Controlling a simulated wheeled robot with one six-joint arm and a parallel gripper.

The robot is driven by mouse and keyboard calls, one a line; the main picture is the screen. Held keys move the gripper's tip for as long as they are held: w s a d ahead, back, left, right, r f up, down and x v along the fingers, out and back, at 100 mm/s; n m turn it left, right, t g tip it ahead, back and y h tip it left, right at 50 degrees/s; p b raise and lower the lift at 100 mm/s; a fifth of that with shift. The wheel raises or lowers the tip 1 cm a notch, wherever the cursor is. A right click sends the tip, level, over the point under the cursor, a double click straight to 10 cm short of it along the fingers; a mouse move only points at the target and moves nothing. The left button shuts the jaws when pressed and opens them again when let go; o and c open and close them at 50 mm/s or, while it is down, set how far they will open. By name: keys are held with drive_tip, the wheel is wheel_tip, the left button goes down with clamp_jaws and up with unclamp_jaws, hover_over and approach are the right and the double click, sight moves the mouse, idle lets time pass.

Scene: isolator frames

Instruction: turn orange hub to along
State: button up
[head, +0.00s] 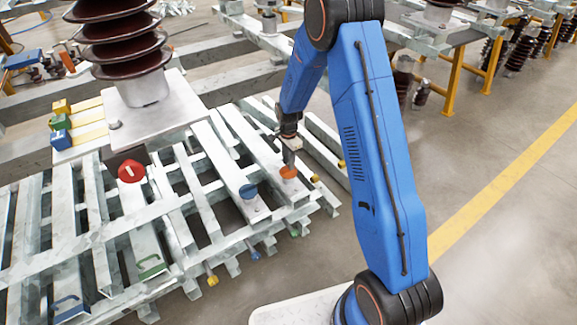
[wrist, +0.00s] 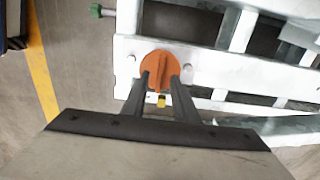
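The orange hub (head: 288,172) sits at the right end of the pale metal frame in the head view. In the wrist view the round orange hub (wrist: 153,62) is on a white plate (wrist: 205,75), and its raised ridge runs up and down in the picture, across the plate's long direction. My gripper (wrist: 161,82) reaches the hub with its two dark fingers apart, one on each side of the ridge. A gap shows between the fingers. In the head view my gripper (head: 289,160) points down just above the hub; contact cannot be made out.
A blue hub (head: 248,191) is left of the orange one, and a red hub (head: 131,171) is farther left. Green (head: 151,266) and blue (head: 68,308) handles are at the front left. A brown insulator (head: 115,45) stands behind. Clear floor (head: 500,240) lies to the right.

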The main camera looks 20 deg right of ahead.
drive_tip(key=shift+f, duration=1.35)
clamp_jaws()
